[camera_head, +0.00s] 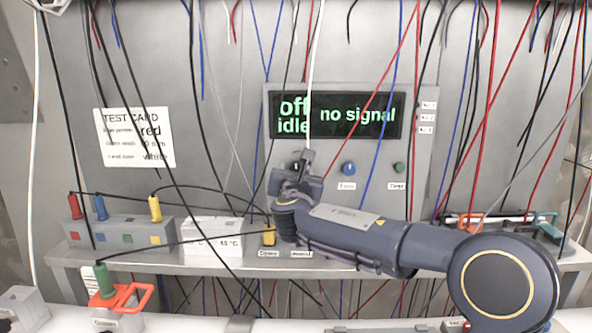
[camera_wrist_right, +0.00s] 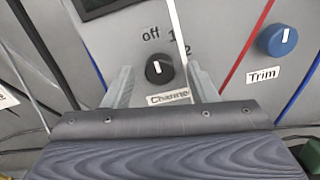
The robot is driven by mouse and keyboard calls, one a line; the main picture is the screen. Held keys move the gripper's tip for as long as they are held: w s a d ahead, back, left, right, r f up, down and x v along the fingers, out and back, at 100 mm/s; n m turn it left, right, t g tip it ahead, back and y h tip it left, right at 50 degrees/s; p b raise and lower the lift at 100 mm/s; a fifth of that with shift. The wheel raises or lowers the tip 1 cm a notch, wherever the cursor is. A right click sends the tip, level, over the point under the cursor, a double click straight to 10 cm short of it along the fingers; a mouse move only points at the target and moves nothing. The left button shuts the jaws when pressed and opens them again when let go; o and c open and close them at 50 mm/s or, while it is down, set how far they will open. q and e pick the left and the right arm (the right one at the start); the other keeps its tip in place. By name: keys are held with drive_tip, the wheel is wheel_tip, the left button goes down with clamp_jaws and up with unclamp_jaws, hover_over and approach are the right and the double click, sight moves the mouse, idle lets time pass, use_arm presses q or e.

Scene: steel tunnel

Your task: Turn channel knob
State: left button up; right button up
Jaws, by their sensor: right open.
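The black channel knob (camera_wrist_right: 159,69) sits on the grey panel in the right wrist view, above its "Channel" label (camera_wrist_right: 168,98). Its white mark points roughly up, between "off" at upper left and "1" at upper right; "2" is at lower right. My right gripper (camera_head: 305,160) is in front of the panel in the head view and hides the knob there. In the right wrist view its two fingers stand open, one on each side of the knob, with gaps visible. The display (camera_head: 340,115) reads "off idle" and "no signal". My left gripper is not in view.
A blue trim knob (camera_head: 348,169) and a green knob (camera_head: 399,168) are right of my gripper. Many wires hang before the panel; a white one passes close to the channel knob. A shelf (camera_head: 200,262) below holds a plug block (camera_head: 120,235) and a white box (camera_head: 212,226).

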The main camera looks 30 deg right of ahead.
drive_tip(key=c, duration=1)
drive_tip(key=shift+o, duration=0.2)
drive_tip(key=shift+f+m+b, duration=0.2)
drive_tip(key=shift+m+b, duration=0.2)
drive_tip(key=shift+b, duration=0.45)
drive_tip(key=shift+m+b, duration=7.4)
drive_tip(key=shift+b, duration=0.25)
drive_tip(key=shift+r, duration=0.1)
